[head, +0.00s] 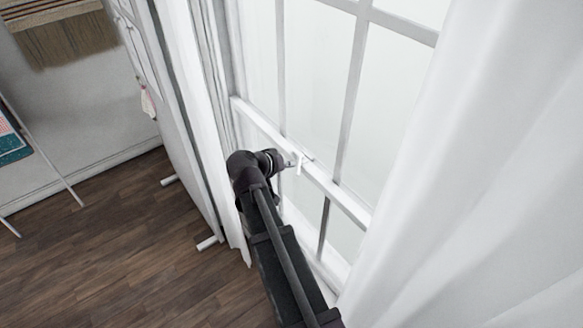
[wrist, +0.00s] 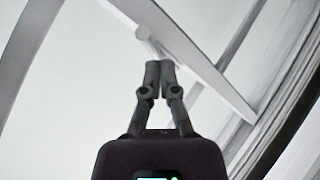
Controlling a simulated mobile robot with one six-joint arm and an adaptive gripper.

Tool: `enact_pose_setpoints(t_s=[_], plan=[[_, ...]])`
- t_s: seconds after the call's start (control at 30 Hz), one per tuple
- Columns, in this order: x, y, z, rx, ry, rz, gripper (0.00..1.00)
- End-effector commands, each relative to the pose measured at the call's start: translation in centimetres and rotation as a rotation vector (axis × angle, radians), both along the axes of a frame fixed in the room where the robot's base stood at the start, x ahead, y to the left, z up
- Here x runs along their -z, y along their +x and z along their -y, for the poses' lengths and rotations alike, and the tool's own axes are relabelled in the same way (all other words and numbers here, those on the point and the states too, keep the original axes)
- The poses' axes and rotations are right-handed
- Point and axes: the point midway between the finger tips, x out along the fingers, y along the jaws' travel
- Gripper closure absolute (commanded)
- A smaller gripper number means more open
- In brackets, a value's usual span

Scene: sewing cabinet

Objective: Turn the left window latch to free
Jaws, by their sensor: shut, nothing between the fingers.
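A small white window latch (head: 299,163) sits on the white horizontal rail of the window, at mid-frame in the head view. In the wrist view a pale tapered bar with a round stub (wrist: 143,33), which looks like part of the latch, lies just past my fingertips. My gripper (wrist: 160,68) is shut and empty, its two fingertips together. In the head view my gripper (head: 290,162) is right beside the latch, on its left. I cannot tell whether they touch. Only one latch shows, and its turn position is hard to read.
White curtains hang on both sides, the right one (head: 490,200) large and close, the left one (head: 195,110) narrow beside my arm. Window glass and thin bars (head: 352,90) lie behind the latch. Wooden floor (head: 110,250) is open at the lower left, near a drying rack (head: 45,150).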

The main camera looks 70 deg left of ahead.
Motion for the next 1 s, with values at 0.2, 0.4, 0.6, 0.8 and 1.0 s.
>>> enact_pose_setpoints(t_s=[0.2,0.4,0.6,0.8,1.0], plan=[[-0.2,0.0,0.0,0.000,0.000,0.000,1.00],[-1.0,-0.2,-0.3,0.002,0.000,0.000,1.00],[-2.5,-0.6,-0.7,0.003,0.001,0.000,1.00],[-4.2,-1.4,-0.8,0.003,0.000,0.000,1.00],[-5.8,-3.2,0.5,0.004,0.000,0.001,1.00]])
